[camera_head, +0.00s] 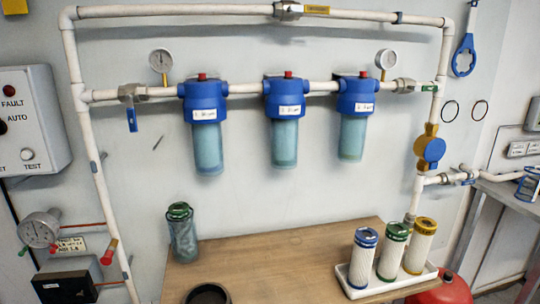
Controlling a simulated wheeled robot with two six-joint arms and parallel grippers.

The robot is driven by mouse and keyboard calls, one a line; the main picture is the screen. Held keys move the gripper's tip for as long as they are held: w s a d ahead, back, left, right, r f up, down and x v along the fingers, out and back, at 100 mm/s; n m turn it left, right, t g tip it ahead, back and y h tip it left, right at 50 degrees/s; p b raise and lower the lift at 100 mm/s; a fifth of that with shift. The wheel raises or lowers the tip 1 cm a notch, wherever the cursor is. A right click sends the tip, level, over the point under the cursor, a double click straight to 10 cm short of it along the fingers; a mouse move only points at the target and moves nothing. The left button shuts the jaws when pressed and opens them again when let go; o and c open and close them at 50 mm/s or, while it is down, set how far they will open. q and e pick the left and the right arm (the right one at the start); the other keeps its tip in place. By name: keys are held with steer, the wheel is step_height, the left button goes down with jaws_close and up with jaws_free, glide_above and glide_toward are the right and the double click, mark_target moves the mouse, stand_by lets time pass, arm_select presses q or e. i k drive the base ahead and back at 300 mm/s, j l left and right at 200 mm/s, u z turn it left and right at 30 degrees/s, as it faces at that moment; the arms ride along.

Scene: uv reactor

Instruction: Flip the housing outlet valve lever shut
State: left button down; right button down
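Three clear filter housings with blue heads (204,100) hang in a row from a white pipe on the wall. At the right end of that row is a metal valve (404,86) with a green lever (428,87) lying along the pipe. At the left end is another valve (132,92) with a blue lever (131,119) hanging straight down, across the pipe. The upper pipe carries a valve (288,11) with a yellow lever (316,9) along it. I cannot read which valve is labelled outlet. Neither gripper is in view.
Gauges (161,61) (387,59) stand above the pipe. Below is a wooden table (280,262) with a green-topped cartridge (183,232), a dark ring (207,294) and a white tray (390,290) of cartridges. A blue wrench (463,50) hangs right. The wall below the housings is clear.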

mark_target(423, 88)
steer(key=l+u, duration=0.15)
steer(key=l, duration=0.3)
steer(key=k+l+u, duration=0.2)
steer(key=l, duration=0.2)
steer(key=l+u, duration=0.15)
steer(key=l, duration=0.3)
steer(key=k+l+u, duration=0.2)
steer(key=l, duration=0.2)
steer(key=k+l+u, duration=0.15)
steer(key=l, duration=0.25)
steer(key=i, duration=0.05)
